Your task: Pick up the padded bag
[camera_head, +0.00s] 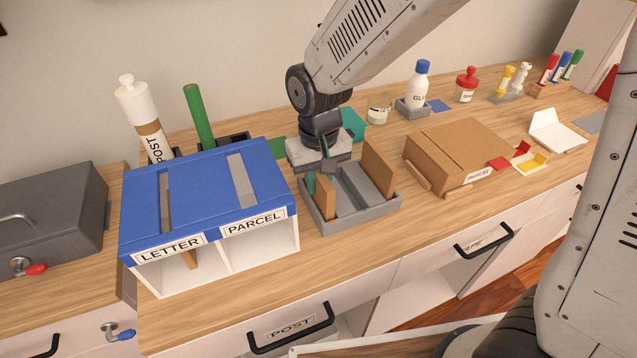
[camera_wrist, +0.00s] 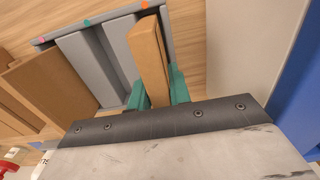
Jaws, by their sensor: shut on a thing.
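A brown padded bag (camera_head: 325,199) stands upright in the left slot of a grey rack (camera_head: 357,221). My gripper (camera_head: 322,182) is over this slot, pointing down, with its green fingers shut on the bag. In the wrist view the bag (camera_wrist: 151,55) shows between the two green fingers (camera_wrist: 159,92), and the rack (camera_wrist: 84,50) lies beside it. A second brown flat item (camera_head: 378,167) stands in the rack's right slot. The bag's lower part is hidden by the rack wall, so I cannot tell whether it rests on the rack's floor.
A blue-topped box (camera_head: 205,190) with LETTER and PARCEL openings stands close to the left of the rack. A brown parcel box (camera_head: 458,150) is to the right. A glue bottle (camera_head: 418,86) and a jar (camera_head: 379,110) stand behind. Wood is clear in front of the parcel box.

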